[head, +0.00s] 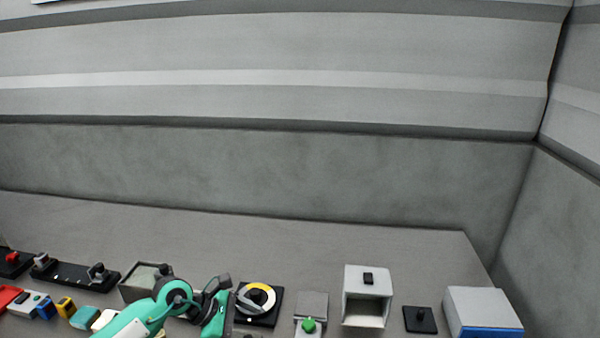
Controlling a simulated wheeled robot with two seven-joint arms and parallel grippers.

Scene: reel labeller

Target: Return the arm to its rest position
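My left arm (135,318), teal with dark joints, comes in at the lower left and bends at a round joint. Its end section (213,318) points down beside the dial and runs to the bottom edge of the head view. I see no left fingers; they seem to lie below the picture. My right arm and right gripper are not in view. The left arm hides part of the worktop and of the grey open box behind it.
The worktop (300,243) holds a black panel with a yellow-and-white dial (258,300), a green button (308,325), a white open-fronted box (367,282), a black knob plate (420,319), a white-and-blue box (482,308) and small coloured items at left. The back strip is clear.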

